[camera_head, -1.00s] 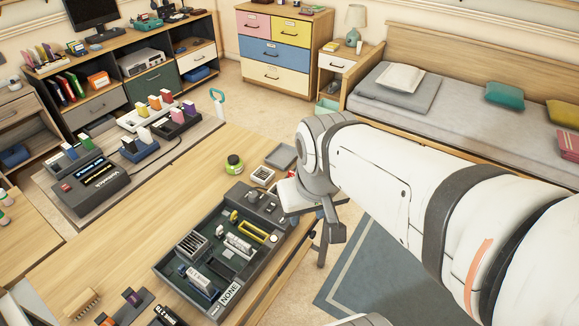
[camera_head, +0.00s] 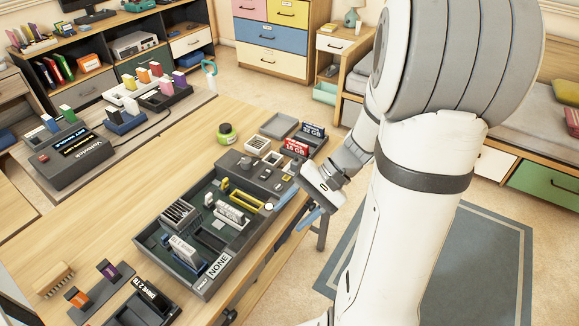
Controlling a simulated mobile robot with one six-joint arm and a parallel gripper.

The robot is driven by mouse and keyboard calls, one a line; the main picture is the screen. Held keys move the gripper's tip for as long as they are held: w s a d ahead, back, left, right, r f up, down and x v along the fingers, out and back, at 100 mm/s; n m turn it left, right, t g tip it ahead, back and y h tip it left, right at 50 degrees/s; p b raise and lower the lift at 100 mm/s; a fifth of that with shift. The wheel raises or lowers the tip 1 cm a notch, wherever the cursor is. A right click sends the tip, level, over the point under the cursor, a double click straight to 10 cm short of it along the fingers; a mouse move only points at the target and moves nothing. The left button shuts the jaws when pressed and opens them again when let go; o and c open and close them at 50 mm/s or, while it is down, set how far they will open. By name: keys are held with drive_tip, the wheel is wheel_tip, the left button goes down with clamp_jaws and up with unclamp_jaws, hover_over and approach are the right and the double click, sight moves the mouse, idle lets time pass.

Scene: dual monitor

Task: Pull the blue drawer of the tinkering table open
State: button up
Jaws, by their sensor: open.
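The wooden table (camera_head: 120,230) in front of me carries a dark tray of parts, and I take it as the tinkering table. A dark handle-like piece (camera_head: 228,315) shows low on that side. My gripper (camera_head: 291,212) is open beside the table's right edge, near the tray's right end, its fingers pointing down and left. It holds nothing that I can see. My arm covers much of the right side.
The dark tray (camera_head: 205,285) labelled NONE lies along the table's right edge. A green-lidded jar (camera_head: 227,134) and small bins stand behind it. A dresser (camera_head: 270,40) with a blue drawer stands at the back. Floor and a blue rug (camera_head: 490,260) lie right of the table.

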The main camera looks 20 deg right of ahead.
drive_tip(key=w+d+f+m+t+y+b, duration=0.1)
drive_tip(key=w+d+f+m+t+b, duration=0.25)
drive_tip(key=d+f+t, duration=0.35)
drive_tip(key=w+d+f+m+t+b, duration=0.25)
drive_tip(key=d+f+m+b, duration=0.2)
drive_tip(key=f, duration=0.35)
drive_tip(key=w+d+f+m+t+y+b, duration=0.1)
drive_tip(key=w+d+f+m+t+b, duration=0.15)
drive_tip(key=d+f+m+t, duration=0.4)
drive_tip(key=w+a+f+n+g+b, duration=0.1)
drive_tip(key=w+a, duration=0.3)
drive_tip(key=w, duration=0.1)
drive_tip(key=shift+a, duration=0.35)
drive_tip(key=shift+f, duration=0.1)
clamp_jaws()
